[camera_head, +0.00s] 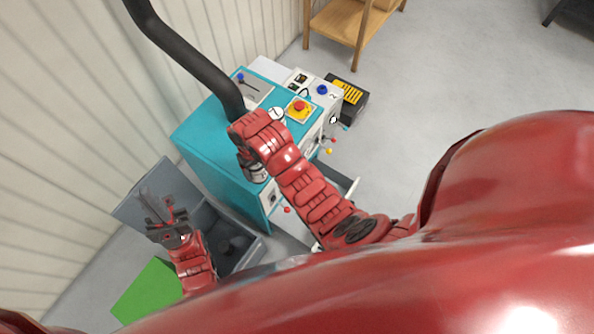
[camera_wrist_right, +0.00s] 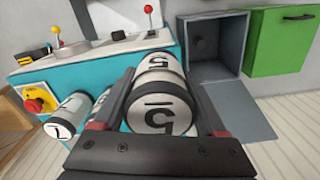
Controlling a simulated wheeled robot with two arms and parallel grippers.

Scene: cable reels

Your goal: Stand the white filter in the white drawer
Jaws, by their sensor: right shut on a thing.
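A white cylinder with dark bands and a "5" on it, which looks like the white filter (camera_wrist_right: 158,112), is between the fingers of my right gripper (camera_wrist_right: 160,128). In the head view the gripper is over the teal machine, with part of the filter (camera_head: 256,173) showing below the red hand. A second white cylinder marked with a digit (camera_wrist_right: 70,115) is at the machine's side in the wrist view. Pale edges that may be the white drawer (camera_head: 345,192) stick out low at the machine's right side, mostly hidden by my right arm. My left gripper (camera_head: 158,208) is empty with fingers apart.
The teal machine (camera_head: 200,140) carries a red emergency button (camera_head: 299,106) and levers. A grey bin with its lid open (camera_head: 255,252) and a green panel (camera_head: 148,290) are near my left arm. A black and yellow box (camera_head: 348,95) stands behind.

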